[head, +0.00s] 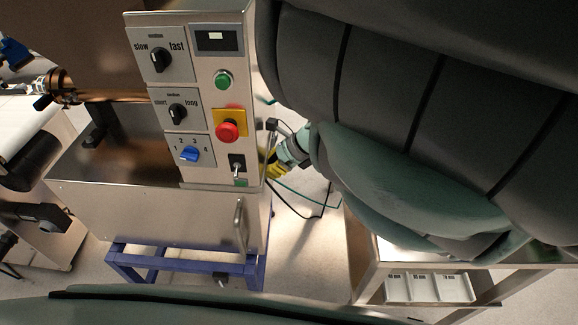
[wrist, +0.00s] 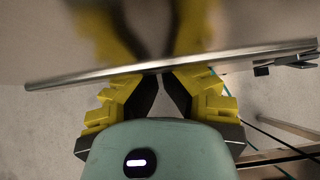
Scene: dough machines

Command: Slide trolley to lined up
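A steel machine (head: 90,208) on a blue frame (head: 185,262) stands left of centre in the head view. A steel table-like unit (head: 362,262) with a lower shelf stands at the right, partly hidden by my arm. I cannot tell which one the task calls the trolley. My gripper (head: 270,163), with yellow fingers, is beside the control panel's right side. In the wrist view my gripper (wrist: 164,74) has its fingertips close together at the edge of a shiny steel surface (wrist: 220,25), which mirrors them. It looks shut; contact is unclear.
The control panel (head: 197,100) has knobs and a red button (head: 228,131). White labelled bins (head: 430,288) sit on the right unit's shelf. Cables (head: 305,212) hang and lie between the two units. A conveyor-like machine (head: 25,150) stands at the far left.

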